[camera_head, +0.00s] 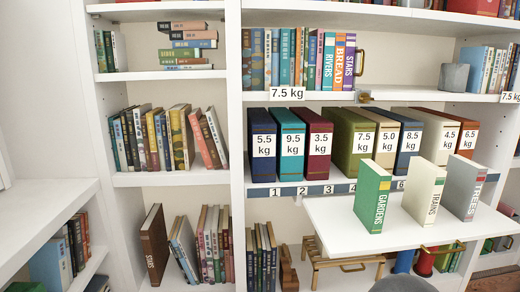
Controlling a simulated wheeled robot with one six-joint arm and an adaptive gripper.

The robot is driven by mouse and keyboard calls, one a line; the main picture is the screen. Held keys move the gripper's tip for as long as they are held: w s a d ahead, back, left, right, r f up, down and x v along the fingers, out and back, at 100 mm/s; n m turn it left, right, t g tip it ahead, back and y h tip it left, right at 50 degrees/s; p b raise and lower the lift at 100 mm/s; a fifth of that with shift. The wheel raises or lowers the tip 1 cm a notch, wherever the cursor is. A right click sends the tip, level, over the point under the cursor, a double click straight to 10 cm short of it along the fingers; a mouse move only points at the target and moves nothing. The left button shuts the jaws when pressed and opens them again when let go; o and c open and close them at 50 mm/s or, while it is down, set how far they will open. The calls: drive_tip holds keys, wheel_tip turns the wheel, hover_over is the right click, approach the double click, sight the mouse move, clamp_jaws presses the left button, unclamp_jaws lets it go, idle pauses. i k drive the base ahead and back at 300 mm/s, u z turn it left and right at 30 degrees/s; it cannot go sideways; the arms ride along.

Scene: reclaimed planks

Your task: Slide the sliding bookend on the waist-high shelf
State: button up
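A brass loop-shaped handle (360,62) stands upright just right of the last book, STARS (349,62), on the upper middle shelf (420,98). It looks like the sliding bookend's handle; the rest of the bookend is hard to make out. A small brass piece (364,97) sits at the shelf's front edge below it. The row of books (300,60) fills the left part of this shelf, up to the handle. My gripper's fingers do not show.
Right of the handle the shelf is bare up to a grey block (453,77) beside more books. Below stand several weight-labelled binders (262,145). A white pull-out board (330,222) juts forward, carrying GARDENS (372,198), TRAINS (423,192) and TREES (462,187).

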sight(359, 92)
drive_tip(key=z, duration=0.85)
drive_tip(key=i, duration=0.4)
